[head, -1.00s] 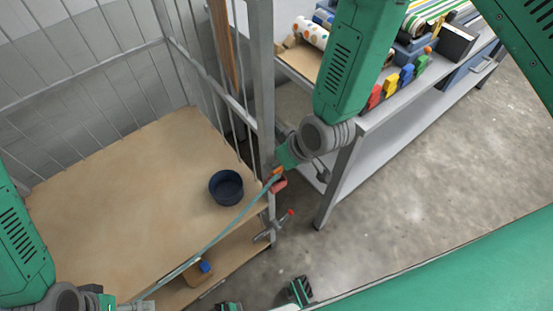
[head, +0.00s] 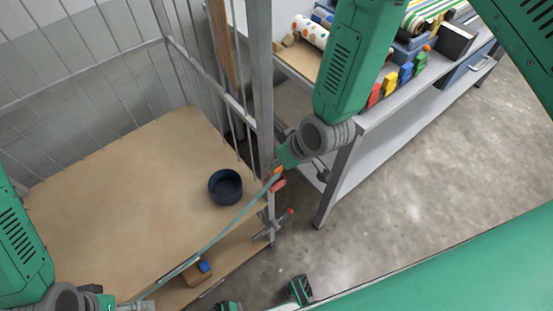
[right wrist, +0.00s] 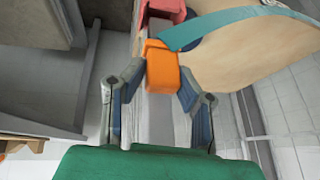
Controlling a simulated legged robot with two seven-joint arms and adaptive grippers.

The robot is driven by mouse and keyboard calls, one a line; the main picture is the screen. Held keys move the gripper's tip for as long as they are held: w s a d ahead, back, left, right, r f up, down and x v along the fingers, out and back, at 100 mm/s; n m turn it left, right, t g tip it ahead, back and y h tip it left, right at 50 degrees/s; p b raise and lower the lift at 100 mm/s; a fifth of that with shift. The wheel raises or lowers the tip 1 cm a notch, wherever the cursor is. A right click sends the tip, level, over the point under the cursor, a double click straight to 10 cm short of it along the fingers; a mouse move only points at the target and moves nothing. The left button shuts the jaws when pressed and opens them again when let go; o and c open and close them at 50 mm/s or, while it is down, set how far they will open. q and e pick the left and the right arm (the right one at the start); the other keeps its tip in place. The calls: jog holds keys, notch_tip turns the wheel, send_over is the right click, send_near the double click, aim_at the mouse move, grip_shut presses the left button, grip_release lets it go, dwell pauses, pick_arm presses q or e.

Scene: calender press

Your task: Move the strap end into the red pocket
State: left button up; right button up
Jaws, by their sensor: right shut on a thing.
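The teal strap (head: 215,237) runs diagonally from the lower left up to the frame post in the head view. Its orange end (right wrist: 162,70) is between the fingers of my right gripper (right wrist: 161,86), which is shut on it. The red pocket (right wrist: 165,8) is just beyond the orange end in the right wrist view. It also shows beside the post in the head view (head: 279,184), partly hidden by the gripper. I cannot tell whether the end touches the pocket. My left gripper (head: 122,305) is at the bottom edge by the strap's other end, and its fingers are unclear.
A dark blue round bowl (head: 225,187) stands on the wooden board (head: 120,190) near the strap. A grey post (head: 263,90) rises beside the pocket. A red-tipped lever (head: 275,224) sits below. A workbench (head: 375,122) with coloured clips stands at the right; the floor beyond is clear.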

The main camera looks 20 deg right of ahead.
aim_at(280, 168)
jog(key=shift+f+b, duration=1.05)
jog(key=shift+f, duration=0.7)
dwell(0.8)
jog(key=o, duration=1)
jog(key=shift+o, duration=0.2)
jog(key=shift+r, duration=0.1)
jog(key=shift+r, duration=0.25)
jog(key=v, duration=1.1)
jog(key=shift+s+r, duration=0.1)
jog(key=shift+s, duration=0.05)
